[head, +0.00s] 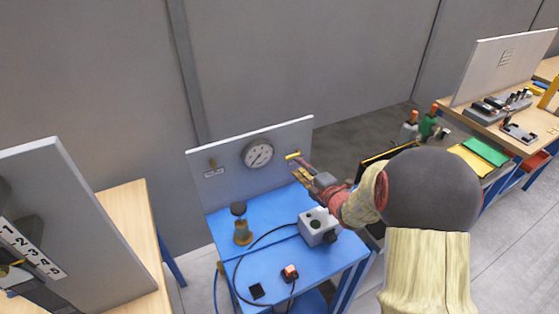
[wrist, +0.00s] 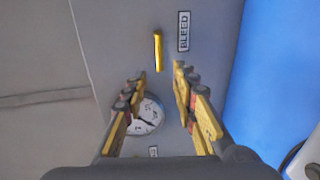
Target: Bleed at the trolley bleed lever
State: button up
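The bleed lever is a short yellow bar on the grey back panel of the blue trolley, right of the gauge, in the head view (head: 293,155). In the wrist view the lever (wrist: 158,50) stands lengthwise just beyond the fingertips, beside a BLEED label (wrist: 184,31). My gripper (head: 301,175) is close to the panel, just below the lever in the head view. In the wrist view its yellow fingers (wrist: 160,74) are apart with nothing held between them. The round gauge (head: 258,154) also shows past the fingers in the wrist view (wrist: 149,116).
A wooden bench with a numbered board (head: 85,215) stands left. Bottles (head: 428,124) stand right.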

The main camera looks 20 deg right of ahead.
aim_at(290, 158)
jog(key=w, duration=0.3)
jog(key=w+f+b, duration=0.1)
jog(key=w, duration=0.3)
jog(key=shift+f, duration=0.2)
jog(key=shift+c, duration=0.5)
grip_shut()
